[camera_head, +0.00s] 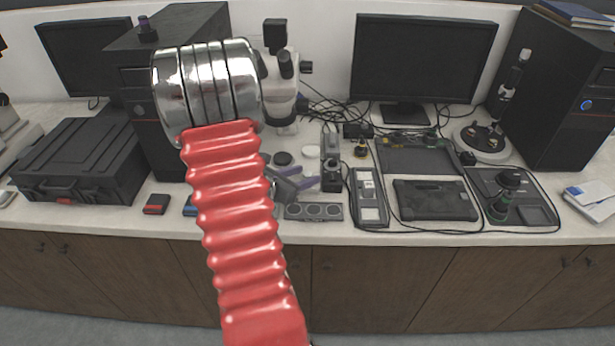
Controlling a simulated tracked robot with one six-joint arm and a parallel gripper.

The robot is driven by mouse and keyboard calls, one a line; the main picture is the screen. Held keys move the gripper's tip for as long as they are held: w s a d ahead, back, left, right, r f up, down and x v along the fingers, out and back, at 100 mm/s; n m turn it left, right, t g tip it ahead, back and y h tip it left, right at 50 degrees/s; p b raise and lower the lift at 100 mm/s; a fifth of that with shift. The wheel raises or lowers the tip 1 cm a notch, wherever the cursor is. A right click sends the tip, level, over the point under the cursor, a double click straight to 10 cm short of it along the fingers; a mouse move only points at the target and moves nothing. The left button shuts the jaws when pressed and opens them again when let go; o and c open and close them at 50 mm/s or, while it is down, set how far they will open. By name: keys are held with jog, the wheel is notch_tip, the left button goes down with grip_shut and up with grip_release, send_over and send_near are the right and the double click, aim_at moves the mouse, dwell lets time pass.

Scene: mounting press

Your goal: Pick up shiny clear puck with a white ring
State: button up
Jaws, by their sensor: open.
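A pale, whitish round disc (311,151) lies on the white counter left of the small grey press. It is too small to tell whether it is a clear puck with a white ring. A dark disc (282,158) lies just left of it. My gripper (311,177) shows grey with two lavender fingers, spread apart and pointing right. In the picture it is just below the pale disc, with nothing seen between the fingers. My red ribbed arm hides part of the gripper and the counter to its left.
A grey holder with three round recesses (314,211) lies at the counter's front edge. The small press (331,170) stands right of the gripper. A microscope (281,85) stands behind. A tester (369,197), a tablet (435,200) and cables crowd the right. A black case (82,160) lies left.

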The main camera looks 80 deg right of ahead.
jog(key=shift+c, duration=0.6)
jog(key=c, duration=1)
jog(key=shift+r, duration=5)
